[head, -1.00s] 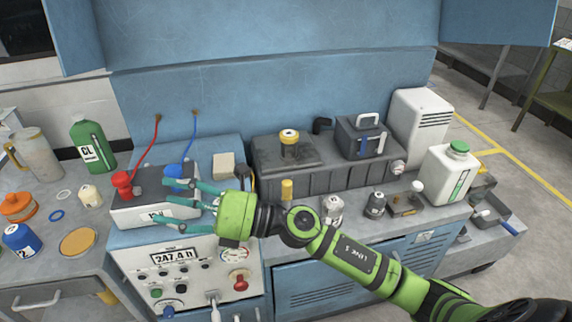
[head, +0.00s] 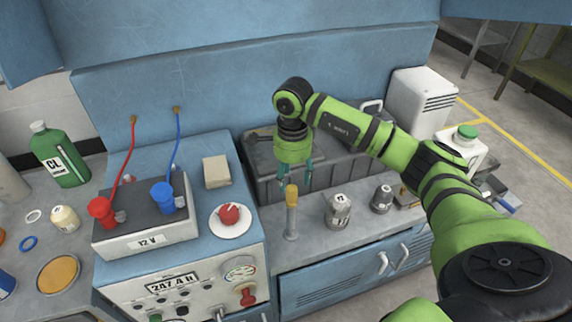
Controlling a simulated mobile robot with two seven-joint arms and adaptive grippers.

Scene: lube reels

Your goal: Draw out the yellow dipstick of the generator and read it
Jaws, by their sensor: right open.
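The yellow dipstick (head: 292,195) stands upright in the top of a grey tube (head: 291,222) at the front of the generator, right of the control panel. My right gripper (head: 296,186) points down over the dipstick from behind and above. Its teal fingers are open and apart, with the dipstick's yellow head near their tips. I cannot tell whether a finger touches it. My left gripper is not in view.
The 12 V battery (head: 147,215) with red and blue caps stands to the left, and a red knob (head: 230,214) sits between it and the dipstick. Two grey filters (head: 338,210) stand close on the right. The grey engine block (head: 345,178) lies behind.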

